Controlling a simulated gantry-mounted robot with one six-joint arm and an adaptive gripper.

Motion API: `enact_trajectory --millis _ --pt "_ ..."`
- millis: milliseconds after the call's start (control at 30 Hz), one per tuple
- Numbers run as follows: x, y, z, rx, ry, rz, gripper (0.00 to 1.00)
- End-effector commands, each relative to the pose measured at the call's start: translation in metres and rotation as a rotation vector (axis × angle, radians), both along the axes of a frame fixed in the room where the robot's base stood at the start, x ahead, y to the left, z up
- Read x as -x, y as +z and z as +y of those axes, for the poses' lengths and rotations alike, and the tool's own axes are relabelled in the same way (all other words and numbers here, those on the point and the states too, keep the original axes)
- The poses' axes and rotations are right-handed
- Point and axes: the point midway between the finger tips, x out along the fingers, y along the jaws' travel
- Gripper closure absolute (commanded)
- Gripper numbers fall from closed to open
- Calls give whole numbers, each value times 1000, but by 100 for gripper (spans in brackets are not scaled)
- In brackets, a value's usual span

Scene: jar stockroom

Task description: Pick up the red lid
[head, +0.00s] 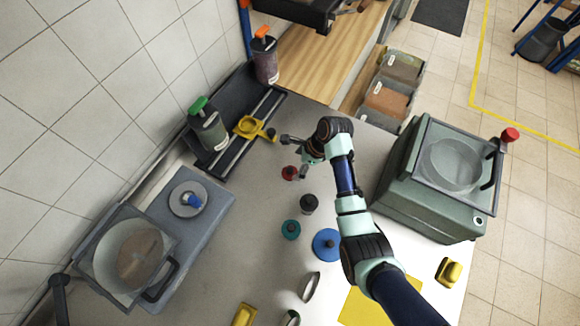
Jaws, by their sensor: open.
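The red lid (289,173) is a small round disc with a darker knob. It lies on the grey table (262,215), left of the table's middle. My gripper (294,156) is open and empty, just above the lid in the picture. One finger points left and the other points down, close to the lid's right side. I cannot tell whether that finger touches the lid or how high it is.
A teal lid (291,229), a blue lid (326,244) and a dark jar-like piece (308,203) stand nearby. A black rail fixture with a yellow holder (249,127) is to the left. A large green machine (435,178) stands right of my arm.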

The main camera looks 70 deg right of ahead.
Motion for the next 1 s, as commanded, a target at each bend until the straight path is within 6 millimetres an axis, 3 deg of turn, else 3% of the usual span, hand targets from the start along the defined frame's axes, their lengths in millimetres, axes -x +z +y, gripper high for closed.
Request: enact_trajectory --millis 200,467,733,1000 --pt "-6 -15 1 0 2 1 10" --pt "-21 -55 4 1 4 2 10" --pt "-23 -58 4 4 3 0 10" --pt "-23 -58 4 4 3 0 55"
